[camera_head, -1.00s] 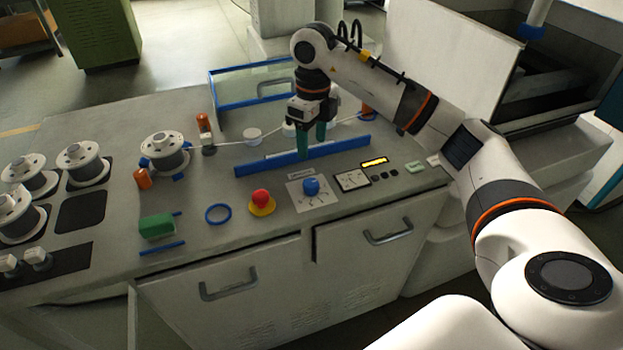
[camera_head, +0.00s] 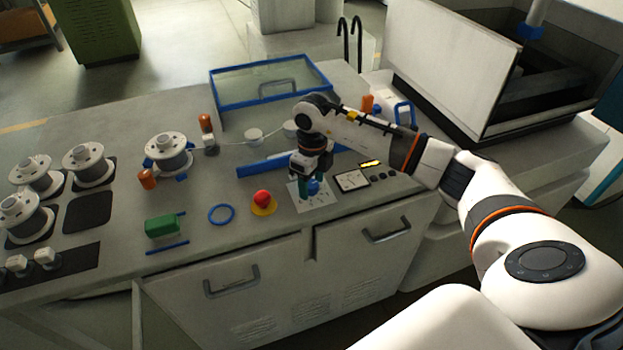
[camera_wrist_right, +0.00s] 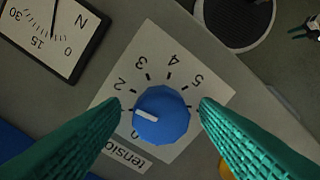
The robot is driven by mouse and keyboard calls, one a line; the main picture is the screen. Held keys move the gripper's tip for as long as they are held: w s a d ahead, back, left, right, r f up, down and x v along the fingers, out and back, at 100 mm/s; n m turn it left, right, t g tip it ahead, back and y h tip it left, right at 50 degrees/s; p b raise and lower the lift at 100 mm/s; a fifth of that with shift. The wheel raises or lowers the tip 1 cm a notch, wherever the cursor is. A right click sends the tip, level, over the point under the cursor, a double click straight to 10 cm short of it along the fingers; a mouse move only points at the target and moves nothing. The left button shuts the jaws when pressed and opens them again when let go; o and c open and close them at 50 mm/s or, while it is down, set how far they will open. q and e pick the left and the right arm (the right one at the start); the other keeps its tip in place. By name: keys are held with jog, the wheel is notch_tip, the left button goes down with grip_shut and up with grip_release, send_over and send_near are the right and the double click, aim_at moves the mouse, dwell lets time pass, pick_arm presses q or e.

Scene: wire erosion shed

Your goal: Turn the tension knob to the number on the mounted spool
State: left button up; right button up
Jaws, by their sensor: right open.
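The blue tension knob (camera_head: 313,187) sits on a white dial plate (camera_head: 322,201) at the worktop's front. In the right wrist view the knob (camera_wrist_right: 161,116) has a white pointer mark facing left, below the printed 2; the number it faces is hidden by a finger. My right gripper (camera_wrist_right: 161,104) is open, its green fingers on either side of the knob with small gaps. It also shows over the dial in the head view (camera_head: 306,188). The mounted spool (camera_head: 168,153) stands at the left-centre with wire running right; its number is too small to read. My left gripper is out of view.
A red mushroom button (camera_head: 262,197) on a yellow base is close left of the dial. A gauge (camera_head: 351,180) is close right. A blue rail (camera_head: 262,168) lies behind. Several spare spools (camera_head: 85,163) stand at the left.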

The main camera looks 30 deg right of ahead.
jog(key=c, duration=1)
